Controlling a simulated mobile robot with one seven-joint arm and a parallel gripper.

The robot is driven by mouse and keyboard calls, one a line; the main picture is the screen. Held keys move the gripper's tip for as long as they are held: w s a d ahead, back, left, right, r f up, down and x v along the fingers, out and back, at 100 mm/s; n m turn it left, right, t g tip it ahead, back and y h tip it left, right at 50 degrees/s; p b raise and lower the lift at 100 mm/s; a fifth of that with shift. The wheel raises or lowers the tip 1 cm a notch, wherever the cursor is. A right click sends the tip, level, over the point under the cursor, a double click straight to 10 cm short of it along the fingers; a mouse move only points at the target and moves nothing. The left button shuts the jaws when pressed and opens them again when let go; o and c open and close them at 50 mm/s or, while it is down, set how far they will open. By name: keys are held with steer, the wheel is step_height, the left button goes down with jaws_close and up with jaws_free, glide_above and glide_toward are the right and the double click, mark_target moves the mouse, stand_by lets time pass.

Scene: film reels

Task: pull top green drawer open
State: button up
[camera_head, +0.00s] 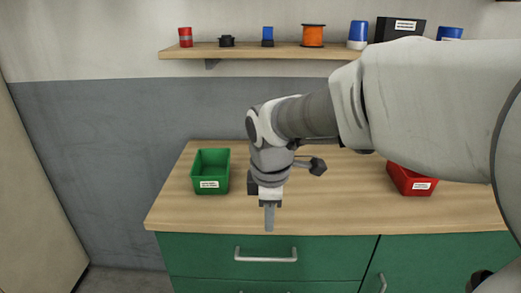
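The top green drawer (205,262) is in the cabinet front below the wooden counter, left of centre, and looks shut. Its silver bar handle (266,256) runs level across the drawer's upper part. My gripper (269,228) points down near the counter's front edge, just above the handle in the picture and apart from it. I see the gripper edge-on, so the gap between its fingers does not show. Nothing shows held in it.
A green bin (211,184) stands on the counter (175,215) at left, and a red bin (411,188) at right, partly behind my arm. A shelf (240,51) above holds several small items. A green door with a handle (382,283) is right of the drawer.

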mark_target(268, 258)
steer(key=w+f+b, duration=0.1)
steer(key=f, duration=0.4)
steer(key=w+f+b, duration=0.1)
steer(key=f+b, duration=0.1)
steer(key=f, duration=0.4)
steer(key=w+f+b, duration=0.1)
steer(key=f+b, duration=0.1)
steer(key=f, duration=0.3)
steer(key=shift+d+f, duration=0.1)
steer(key=shift+f, duration=0.05)
jaws_close()
stand_by(0.8)
